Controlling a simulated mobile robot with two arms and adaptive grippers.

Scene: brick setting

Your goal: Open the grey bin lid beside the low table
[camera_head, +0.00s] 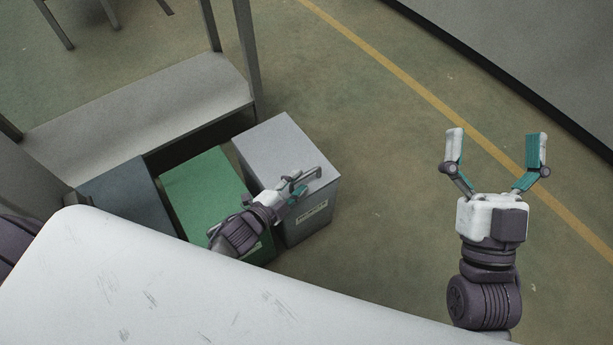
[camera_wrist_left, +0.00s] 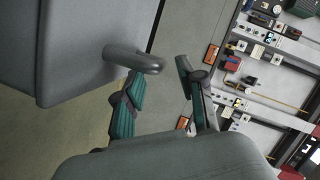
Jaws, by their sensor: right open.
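The grey bin (camera_head: 275,145) stands at the right end of a row of bins in the head view, its lid closed. A bar handle (camera_head: 313,174) sticks out near its front edge, above a label. My left gripper (camera_head: 294,189) is at this handle. In the left wrist view the handle (camera_wrist_left: 140,61) reaches across the left fingertip toward the gap between the fingers of my left gripper (camera_wrist_left: 160,82); the fingers are apart. Contact with the handle is unclear. My right gripper (camera_head: 498,150) is open and empty over the floor at the right.
A green bin (camera_head: 200,185) and a dark blue-grey bin (camera_head: 125,190) stand left of the grey bin. A grey low table (camera_head: 140,112) is behind them. A white scratched surface (camera_head: 150,290) fills the near left. Floor to the right is clear.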

